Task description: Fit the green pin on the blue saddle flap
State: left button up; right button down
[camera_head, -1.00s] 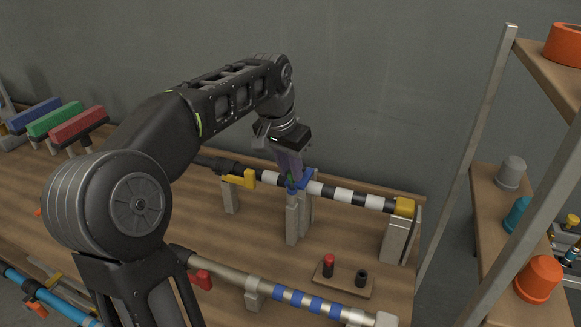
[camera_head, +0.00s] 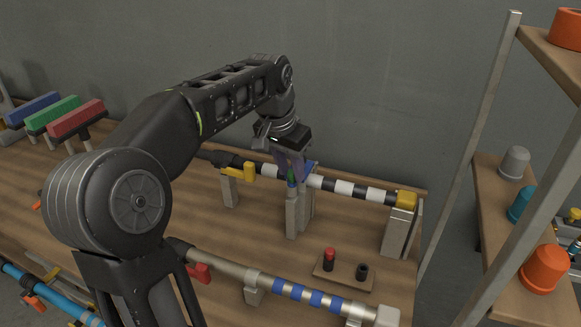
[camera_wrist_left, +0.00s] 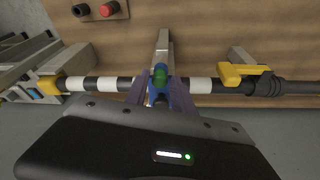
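The green pin (camera_head: 291,177) stands upright at the blue saddle flap (camera_head: 309,170), on top of a grey post around the black-and-white banded pole. My left gripper (camera_head: 297,166) comes down from above right at the saddle. In the left wrist view, its purple fingers (camera_wrist_left: 159,88) lie on both sides of the green pin (camera_wrist_left: 160,75) and the blue flap (camera_wrist_left: 158,97). Whether the fingers press on the pin or only straddle it cannot be told. The pin's lower end and part of the flap are hidden. My right gripper is not in view.
A small wooden block (camera_head: 343,276) holding a red pin (camera_head: 329,259) and a black one (camera_head: 362,271) lies in front. A pole with blue bands (camera_head: 300,295) runs along the bench's front. A yellow lever (camera_head: 240,172) is left of the saddle. A shelf stands at right.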

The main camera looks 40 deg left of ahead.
pick_arm(q)
jog(key=o, duration=0.3)
jog(key=v, duration=0.8)
jog(key=shift+f, duration=0.1)
dwell(1.0)
